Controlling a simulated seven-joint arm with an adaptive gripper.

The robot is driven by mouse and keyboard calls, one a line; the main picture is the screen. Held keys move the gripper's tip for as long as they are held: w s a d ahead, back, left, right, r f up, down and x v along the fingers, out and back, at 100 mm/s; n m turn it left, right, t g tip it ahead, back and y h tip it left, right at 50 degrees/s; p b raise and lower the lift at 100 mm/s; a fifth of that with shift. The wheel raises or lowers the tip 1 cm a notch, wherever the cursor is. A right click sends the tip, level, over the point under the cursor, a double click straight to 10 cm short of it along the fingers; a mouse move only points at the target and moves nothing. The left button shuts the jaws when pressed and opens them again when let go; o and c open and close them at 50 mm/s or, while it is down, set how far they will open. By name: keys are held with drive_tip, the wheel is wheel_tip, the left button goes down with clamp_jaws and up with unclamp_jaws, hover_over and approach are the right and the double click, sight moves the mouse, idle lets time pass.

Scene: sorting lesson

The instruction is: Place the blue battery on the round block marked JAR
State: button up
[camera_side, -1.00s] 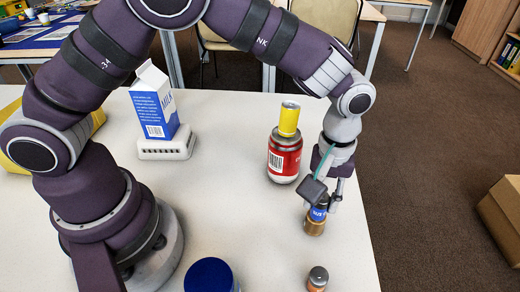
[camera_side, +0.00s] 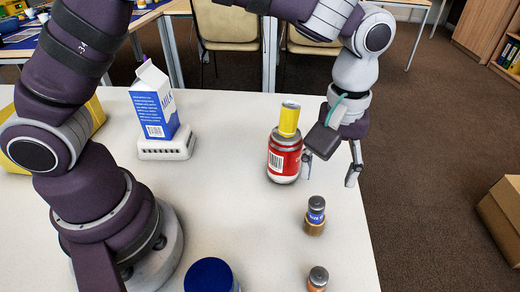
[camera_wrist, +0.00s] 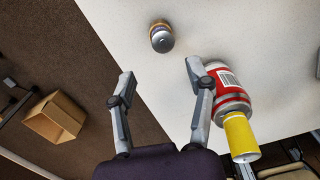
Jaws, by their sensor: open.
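The blue battery (camera_side: 316,214) stands upright near the table's right edge in the side view, grey on top with a blue band. Below the band is a gold-brown part; I cannot tell whether this is the battery's own end or a round block under it. It also shows from above in the wrist view (camera_wrist: 161,40). My gripper (camera_side: 329,168) is open and empty, above and behind the battery, apart from it. Its spread fingers show in the wrist view (camera_wrist: 160,72). I can read no JAR marking anywhere.
A red can (camera_side: 284,160) with a yellow cylinder (camera_side: 289,119) on top stands close to my left finger. A milk carton (camera_side: 154,105) stands on a white base. A small grey-topped cylinder (camera_side: 318,279) and a blue lid (camera_side: 209,275) are in front. The table's middle is clear.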

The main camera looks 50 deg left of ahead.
drive_tip(key=s+a+r+m+t, duration=0.2)
drive_tip(key=s+a+r+m, duration=0.1)
drive_tip(key=a+r, duration=0.6)
drive_tip(key=s+a+m+t, duration=0.3)
drive_tip(key=s+a+m, duration=0.1)
drive_tip(key=s+a, duration=0.2)
drive_tip(key=shift+s+a+f+t, duration=0.25)
drive_tip(key=shift+s+f+t, duration=0.05)
drive_tip(key=shift+s, duration=0.4)
